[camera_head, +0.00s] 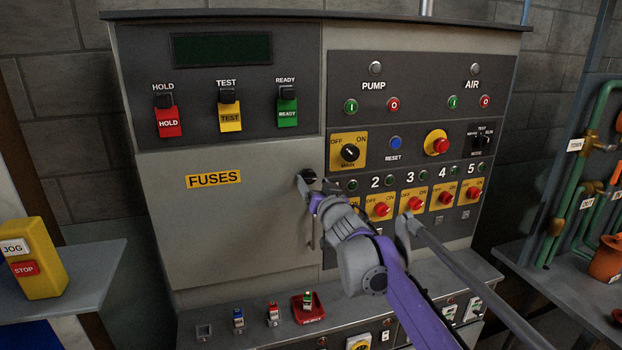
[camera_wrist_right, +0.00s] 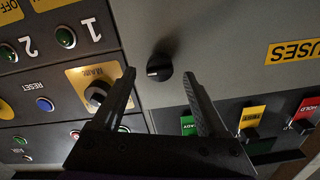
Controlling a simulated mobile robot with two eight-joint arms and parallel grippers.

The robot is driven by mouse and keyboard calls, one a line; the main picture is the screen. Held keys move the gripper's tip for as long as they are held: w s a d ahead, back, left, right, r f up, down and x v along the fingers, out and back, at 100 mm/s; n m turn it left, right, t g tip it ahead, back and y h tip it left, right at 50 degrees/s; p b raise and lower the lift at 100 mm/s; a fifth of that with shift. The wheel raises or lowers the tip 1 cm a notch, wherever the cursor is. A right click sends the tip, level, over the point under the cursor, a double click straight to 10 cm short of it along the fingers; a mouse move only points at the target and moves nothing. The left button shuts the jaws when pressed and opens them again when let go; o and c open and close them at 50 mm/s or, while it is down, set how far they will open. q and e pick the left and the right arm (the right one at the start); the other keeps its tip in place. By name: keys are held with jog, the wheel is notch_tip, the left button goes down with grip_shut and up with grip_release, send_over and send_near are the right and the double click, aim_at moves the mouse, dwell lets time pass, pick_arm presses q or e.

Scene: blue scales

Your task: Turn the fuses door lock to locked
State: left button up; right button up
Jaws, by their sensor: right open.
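The fuses door (camera_head: 218,225) is a grey panel with a yellow FUSES label (camera_head: 213,179), and it looks closed. Its lock (camera_head: 306,175) is a small black round knob at the door's upper right, partly covered by my right gripper in the head view. In the right wrist view the knob (camera_wrist_right: 159,68) shows whole, with a light mark on its ridge; I cannot tell which position it marks. My right gripper (camera_head: 314,204) is open. Its two fingers (camera_wrist_right: 158,82) point at the door with the knob in the gap between their tips; contact is not visible. My left gripper is not in view.
The MAIN switch (camera_head: 350,153) sits just right of the lock, above several red OFF/ON knobs (camera_head: 414,203). HOLD, TEST and READY switches (camera_head: 229,117) are above the door. A grey bar (camera_head: 470,270) crosses the lower right. A ledge (camera_head: 240,311) juts out below.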

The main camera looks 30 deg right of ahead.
aim_at(309, 176)
jog(key=shift+x, duration=1.5)
jog(key=shift+c, duration=0.2)
grip_shut()
